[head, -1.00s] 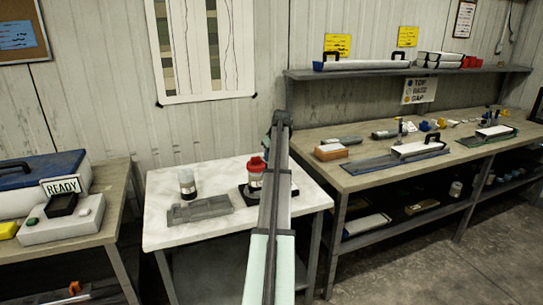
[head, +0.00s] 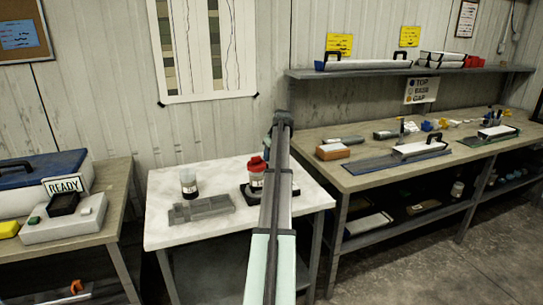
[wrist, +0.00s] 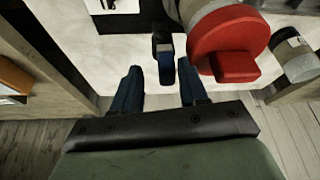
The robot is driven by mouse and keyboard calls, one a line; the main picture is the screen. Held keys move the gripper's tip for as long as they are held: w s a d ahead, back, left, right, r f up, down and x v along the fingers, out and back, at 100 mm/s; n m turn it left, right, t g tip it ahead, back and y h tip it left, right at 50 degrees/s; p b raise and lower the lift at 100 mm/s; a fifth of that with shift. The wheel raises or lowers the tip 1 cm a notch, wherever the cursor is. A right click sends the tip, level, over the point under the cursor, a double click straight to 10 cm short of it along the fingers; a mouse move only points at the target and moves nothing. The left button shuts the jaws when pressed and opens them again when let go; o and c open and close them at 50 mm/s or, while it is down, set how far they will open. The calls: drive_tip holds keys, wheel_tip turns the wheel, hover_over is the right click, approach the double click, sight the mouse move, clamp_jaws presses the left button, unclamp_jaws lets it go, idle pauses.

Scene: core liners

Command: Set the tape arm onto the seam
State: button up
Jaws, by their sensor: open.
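A red-capped device (head: 257,172) stands on a black base on the white table, partly behind my arm in the head view. In the wrist view its round red part (wrist: 228,40) with a red tab is close, right of my fingers. A short dark arm with a blue end (wrist: 166,68), perhaps the tape arm, shows between my two dark blue fingers. My gripper (wrist: 160,72) is open, with space on both sides of that blue end. I cannot tell whether they touch. I cannot pick out the seam. My fingers are not clear in the head view.
The white table (head: 160,225) also holds a dark jar (head: 188,183) and a grey block fixture (head: 203,209). A wooden workbench (head: 365,180) with trays stands at right. A bench with a READY sign (head: 64,185) stands at left.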

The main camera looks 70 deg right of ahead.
drive_tip(key=d+n+y, duration=0.4)
drive_tip(key=d+n, duration=0.1)
drive_tip(key=n, duration=0.5)
drive_tip(key=s+v, duration=0.1)
drive_tip(key=v, duration=1.3)
drive_tip(key=w+a+f+n, duration=0.3)
drive_tip(key=w+a+f, duration=0.2)
drive_tip(key=w+a, duration=0.8)
drive_tip(key=w+a+f+n+y, duration=0.1)
drive_tip(key=w+a+f+n, duration=0.3)
drive_tip(key=w+a, duration=1)
drive_tip(key=shift+a+f+g, duration=0.4)
drive_tip(key=shift+a+f, duration=0.35)
drive_tip(key=shift+a, duration=0.1)
